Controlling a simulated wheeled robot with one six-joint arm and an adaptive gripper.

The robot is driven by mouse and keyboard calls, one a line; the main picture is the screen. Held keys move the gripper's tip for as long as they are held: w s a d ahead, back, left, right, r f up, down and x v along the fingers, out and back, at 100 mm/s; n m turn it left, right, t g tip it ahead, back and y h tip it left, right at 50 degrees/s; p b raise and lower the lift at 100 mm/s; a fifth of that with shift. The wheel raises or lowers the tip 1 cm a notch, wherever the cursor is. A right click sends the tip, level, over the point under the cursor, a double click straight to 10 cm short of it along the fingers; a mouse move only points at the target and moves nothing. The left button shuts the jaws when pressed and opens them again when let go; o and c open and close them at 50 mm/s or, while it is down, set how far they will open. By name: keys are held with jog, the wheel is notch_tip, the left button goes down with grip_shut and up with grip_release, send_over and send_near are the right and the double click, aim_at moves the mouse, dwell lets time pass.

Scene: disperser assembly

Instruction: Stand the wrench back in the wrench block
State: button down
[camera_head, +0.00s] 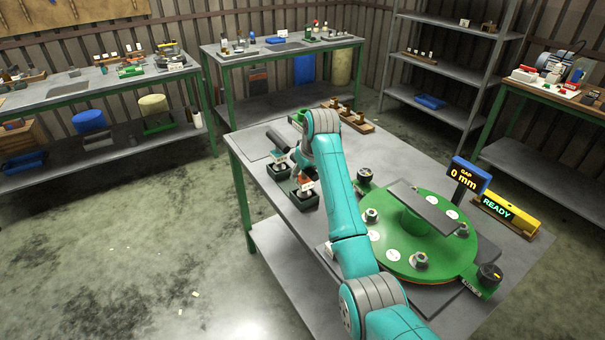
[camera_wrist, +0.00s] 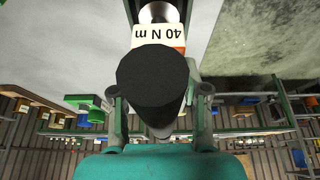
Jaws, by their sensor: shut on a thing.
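The wrench shows in the wrist view as a thick black handle (camera_wrist: 153,80), its round end close to the camera. Beyond it are a "40 N m" label (camera_wrist: 158,36), an orange band and a round metal part. My gripper (camera_wrist: 159,112) has one finger on each side of the handle and is shut on it. Two small dark blocks with white labels, the rear one (camera_head: 279,170) and the front one (camera_head: 304,201), stand at the table's left side. I cannot tell whether the wrench touches either.
A green round fixture (camera_head: 395,250) fills the table's right part, beside a "0 mm" display (camera_head: 469,176) and a yellow "READY" box (camera_head: 507,214). A green bin (camera_head: 297,120) and a wooden rack (camera_head: 350,117) stand at the back. The table's front left is bare.

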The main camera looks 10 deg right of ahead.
aim_at(311, 170)
jog(key=c, duration=0.6)
grip_release()
jog(key=v, duration=1.2)
